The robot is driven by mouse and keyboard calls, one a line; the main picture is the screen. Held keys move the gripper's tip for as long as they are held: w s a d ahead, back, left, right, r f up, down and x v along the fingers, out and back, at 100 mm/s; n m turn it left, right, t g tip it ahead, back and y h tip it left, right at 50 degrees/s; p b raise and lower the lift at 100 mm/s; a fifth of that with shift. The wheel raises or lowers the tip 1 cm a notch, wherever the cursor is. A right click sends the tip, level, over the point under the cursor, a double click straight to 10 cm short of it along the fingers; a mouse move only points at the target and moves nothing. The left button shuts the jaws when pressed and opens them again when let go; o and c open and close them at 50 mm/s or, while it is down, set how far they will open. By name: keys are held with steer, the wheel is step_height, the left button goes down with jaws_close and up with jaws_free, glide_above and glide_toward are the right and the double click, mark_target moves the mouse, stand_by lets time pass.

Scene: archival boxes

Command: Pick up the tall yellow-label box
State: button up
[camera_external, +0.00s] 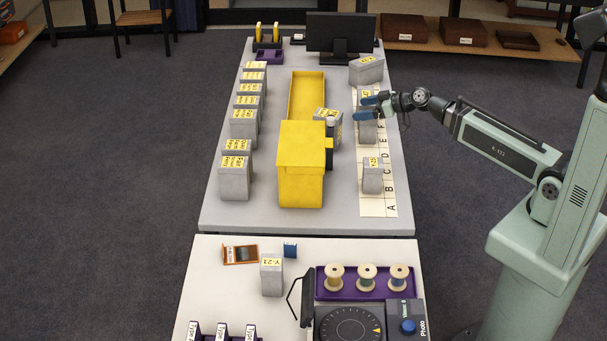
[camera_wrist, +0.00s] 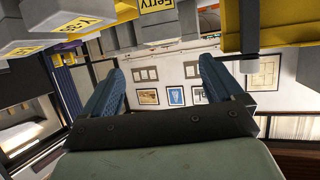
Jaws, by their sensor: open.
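Several grey boxes with yellow labels stand on the far table; I cannot tell which one the task calls tall. One grey box (camera_external: 367,131) stands on the lettered strip at the right, right by my gripper (camera_external: 366,106). My gripper's two blue fingers are apart with nothing between them, and they partly cover that box. I cannot tell if they touch it. Another labelled box (camera_external: 372,178) stands nearer on the strip, and one (camera_external: 366,70) at its far end. In the wrist view my gripper (camera_wrist: 160,68) is open, with a grey labelled box (camera_wrist: 70,12) at the upper left.
A row of labelled boxes (camera_external: 235,180) lines the left edge. A yellow cabinet (camera_external: 301,170) and a yellow tray (camera_external: 307,92) fill the middle. A monitor (camera_external: 341,33) stands at the back. The near table holds box Y-23 (camera_external: 271,278) and a purple spool tray (camera_external: 352,291).

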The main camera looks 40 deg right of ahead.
glide_toward(328, 113)
steer(key=f+x, duration=0.1)
steer(key=x, duration=0.3)
steer(key=shift+x, duration=2.95)
steer(key=shift+r, duration=0.1)
steer(key=shift+c, duration=0.4)
jaws_close()
